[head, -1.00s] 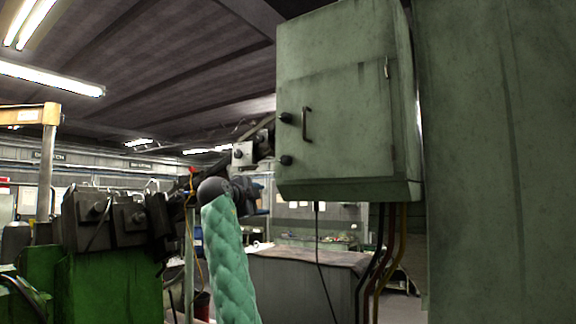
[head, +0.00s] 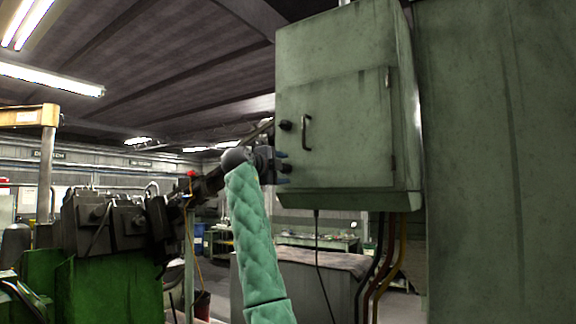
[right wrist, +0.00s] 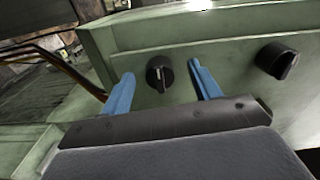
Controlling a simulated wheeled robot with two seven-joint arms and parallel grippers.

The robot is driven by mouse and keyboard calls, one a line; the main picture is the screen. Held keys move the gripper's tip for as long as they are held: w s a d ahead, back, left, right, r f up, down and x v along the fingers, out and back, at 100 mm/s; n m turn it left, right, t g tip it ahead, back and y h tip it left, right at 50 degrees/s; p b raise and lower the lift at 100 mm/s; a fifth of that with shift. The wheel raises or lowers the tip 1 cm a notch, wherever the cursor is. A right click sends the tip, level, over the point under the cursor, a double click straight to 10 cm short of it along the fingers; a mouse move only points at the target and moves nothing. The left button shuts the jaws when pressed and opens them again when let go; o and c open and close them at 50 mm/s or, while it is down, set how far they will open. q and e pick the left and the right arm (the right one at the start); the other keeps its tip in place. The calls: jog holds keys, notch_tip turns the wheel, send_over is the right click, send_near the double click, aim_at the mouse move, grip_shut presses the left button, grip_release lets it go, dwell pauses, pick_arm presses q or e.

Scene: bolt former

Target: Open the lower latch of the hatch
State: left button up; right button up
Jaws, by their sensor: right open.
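The hatch (head: 335,130) is the shut door of a green cabinet in the head view. Its lower latch (head: 287,169) is a dark round knob at the door's left edge, with the upper latch (head: 286,125) above it. My right gripper (head: 282,168) is at the lower latch, its blue fingers open above and below it. In the right wrist view the lower latch (right wrist: 159,73) shows between the open fingers, with a gap on both sides. It has a pale mark. The upper latch (right wrist: 277,60) is farther right there. My left gripper is not in view.
A curved handle (head: 306,133) stands out from the door to the right of the upper latch. Cables (head: 385,262) hang below the cabinet. A large green panel (head: 495,160) stands at the right. Green machinery (head: 105,285) is at the lower left.

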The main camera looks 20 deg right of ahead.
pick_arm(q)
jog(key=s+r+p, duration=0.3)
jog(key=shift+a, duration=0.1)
pick_arm(e)
jog(key=n, duration=1.1)
jog(key=shift+a, duration=0.1)
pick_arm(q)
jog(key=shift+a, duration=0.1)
